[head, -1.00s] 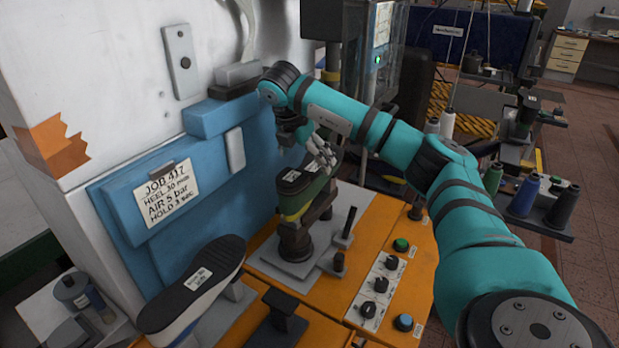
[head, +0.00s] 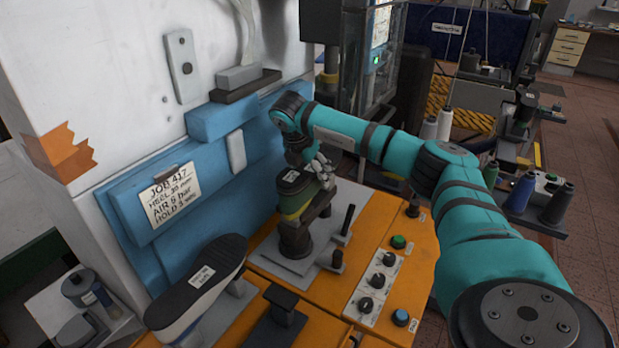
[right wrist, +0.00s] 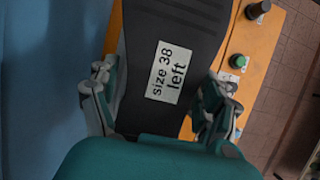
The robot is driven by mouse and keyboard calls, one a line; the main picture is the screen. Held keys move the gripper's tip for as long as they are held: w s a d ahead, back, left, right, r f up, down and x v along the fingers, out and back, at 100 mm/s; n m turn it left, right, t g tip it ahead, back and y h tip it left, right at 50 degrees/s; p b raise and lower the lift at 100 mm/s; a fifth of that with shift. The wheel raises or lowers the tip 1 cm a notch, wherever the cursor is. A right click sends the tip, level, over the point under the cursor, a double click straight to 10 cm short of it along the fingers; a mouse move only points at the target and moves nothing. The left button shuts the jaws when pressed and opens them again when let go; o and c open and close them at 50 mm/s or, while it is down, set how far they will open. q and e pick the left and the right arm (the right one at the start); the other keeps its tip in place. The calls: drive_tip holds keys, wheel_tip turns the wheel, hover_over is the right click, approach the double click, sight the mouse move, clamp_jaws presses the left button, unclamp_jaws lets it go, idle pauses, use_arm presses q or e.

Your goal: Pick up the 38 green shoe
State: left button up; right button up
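The green shoe (head: 295,200) sits sole up on a dark post of the orange machine, its green side and dark sole partly hidden by my right gripper. In the right wrist view its dark sole (right wrist: 172,35) carries a white label reading "size 38 left". My right gripper (head: 316,172) is at the shoe. In the right wrist view the gripper (right wrist: 164,98) has one finger on each side of the sole, spread wide and close to its edges. Contact with the shoe cannot be made out. My left gripper is not in view.
Another shoe with a dark sole and label (head: 200,284) lies sole up on a stand at the front left. A blue panel (head: 235,200) of the white machine stands close behind the green shoe. Knobs (head: 378,281) and an upright lever (head: 347,220) are to its right.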

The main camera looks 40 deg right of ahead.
drive_tip(key=c, duration=1.1)
drive_tip(key=shift+w, duration=0.1)
drive_tip(key=shift+c, duration=0.9)
drive_tip(key=shift+r, duration=0.15)
